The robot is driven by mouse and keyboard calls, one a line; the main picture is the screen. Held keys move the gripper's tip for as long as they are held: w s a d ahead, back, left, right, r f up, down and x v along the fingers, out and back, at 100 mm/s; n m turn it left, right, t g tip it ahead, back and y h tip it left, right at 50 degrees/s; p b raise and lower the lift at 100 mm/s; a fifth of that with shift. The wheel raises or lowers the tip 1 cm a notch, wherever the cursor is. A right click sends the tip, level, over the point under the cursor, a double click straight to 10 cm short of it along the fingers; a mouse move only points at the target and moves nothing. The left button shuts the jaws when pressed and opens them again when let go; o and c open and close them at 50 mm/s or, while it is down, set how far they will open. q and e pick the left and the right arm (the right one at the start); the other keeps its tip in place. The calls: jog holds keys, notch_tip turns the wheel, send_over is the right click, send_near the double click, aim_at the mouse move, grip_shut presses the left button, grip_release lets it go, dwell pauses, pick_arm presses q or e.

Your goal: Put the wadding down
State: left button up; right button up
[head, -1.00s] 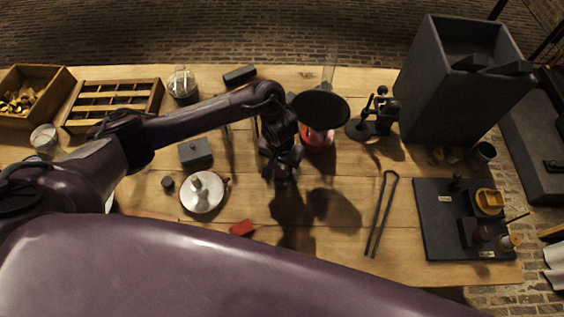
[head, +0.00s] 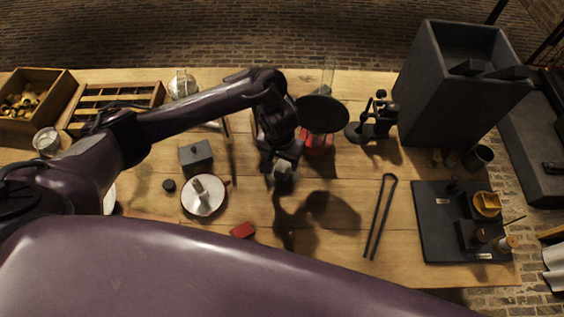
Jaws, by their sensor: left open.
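My left gripper (head: 281,168) hangs over the middle of the table, pointing down, with its jaws open. A small pale piece (head: 284,171), which looks like the wadding, shows right at its fingertips. I cannot tell whether it touches the fingers or the table. The gripper's dark shadow falls on the boards just in front. My right gripper is not in view.
A round white dish (head: 204,196) and a grey lidded box (head: 196,156) stand left of the gripper. A red block (head: 243,230) lies in front. Black tongs (head: 380,215) and a dark tray (head: 440,235) lie right. A black disc (head: 322,114) stands close behind.

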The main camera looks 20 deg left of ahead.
aim_at(281, 169)
pick_arm(q)
notch_tip(281, 169, up, 7)
jog(key=p, duration=0.3)
jog(key=shift+s, duration=0.25)
jog(key=shift+r, duration=0.1)
